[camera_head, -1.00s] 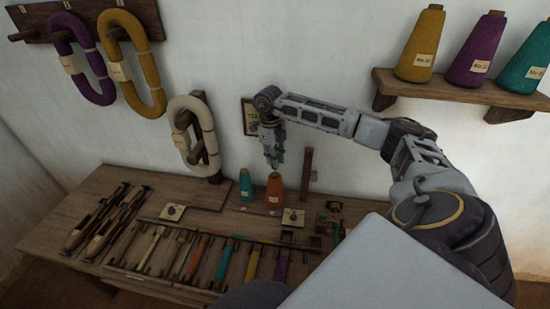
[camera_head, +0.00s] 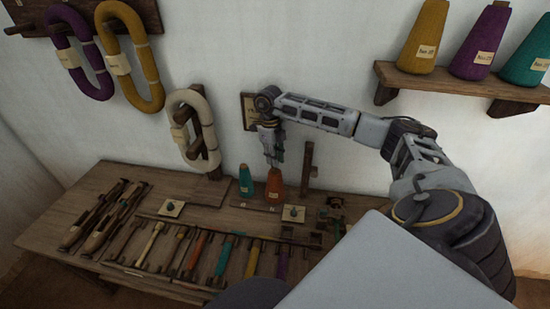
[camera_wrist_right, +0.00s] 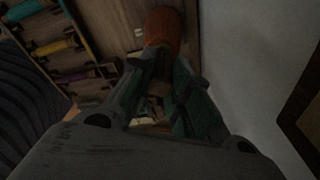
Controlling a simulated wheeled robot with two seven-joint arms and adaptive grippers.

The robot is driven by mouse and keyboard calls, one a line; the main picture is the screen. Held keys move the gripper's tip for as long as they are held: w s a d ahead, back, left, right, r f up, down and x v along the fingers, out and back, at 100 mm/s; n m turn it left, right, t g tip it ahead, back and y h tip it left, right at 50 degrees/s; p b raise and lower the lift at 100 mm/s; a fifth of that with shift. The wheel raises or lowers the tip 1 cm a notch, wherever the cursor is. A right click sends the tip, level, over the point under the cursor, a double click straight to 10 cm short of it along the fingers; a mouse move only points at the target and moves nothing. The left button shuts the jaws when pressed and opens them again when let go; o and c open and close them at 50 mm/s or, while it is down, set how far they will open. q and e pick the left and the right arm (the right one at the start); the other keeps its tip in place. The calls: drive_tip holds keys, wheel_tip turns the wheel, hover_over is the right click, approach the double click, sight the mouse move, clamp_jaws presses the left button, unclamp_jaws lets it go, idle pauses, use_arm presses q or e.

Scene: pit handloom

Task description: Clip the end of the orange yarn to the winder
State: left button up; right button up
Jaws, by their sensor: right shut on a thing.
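The orange yarn cone (camera_head: 274,187) stands upright on the bench, against the wall side. My right gripper (camera_head: 273,162) points down at the top of this cone, its fingers shut at the tip. In the right wrist view, the fingers (camera_wrist_right: 166,62) meet at the end of the orange cone (camera_wrist_right: 162,28). The loose yarn end is too thin to make out. A dark wooden upright (camera_head: 308,165) stands just right of the cone, with small dark wooden parts (camera_head: 334,203) farther right. I cannot tell which of these is the winder. My left gripper is not in view.
A teal cone (camera_head: 246,181) stands close left of the orange one. Small pale plates with knobs (camera_head: 171,208) and (camera_head: 293,214) lie on the bench (camera_head: 100,180). A rack of coloured bobbins (camera_head: 197,255) fills the front. Wall hanks (camera_head: 200,130) hang to the left.

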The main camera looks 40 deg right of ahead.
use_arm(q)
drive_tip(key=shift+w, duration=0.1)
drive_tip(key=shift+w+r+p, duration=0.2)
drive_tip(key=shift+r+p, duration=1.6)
use_arm(e)
drive_tip(key=shift+r, duration=2.55)
drive_tip(key=shift+s+f, duration=0.1)
drive_tip(key=shift+f, duration=0.1)
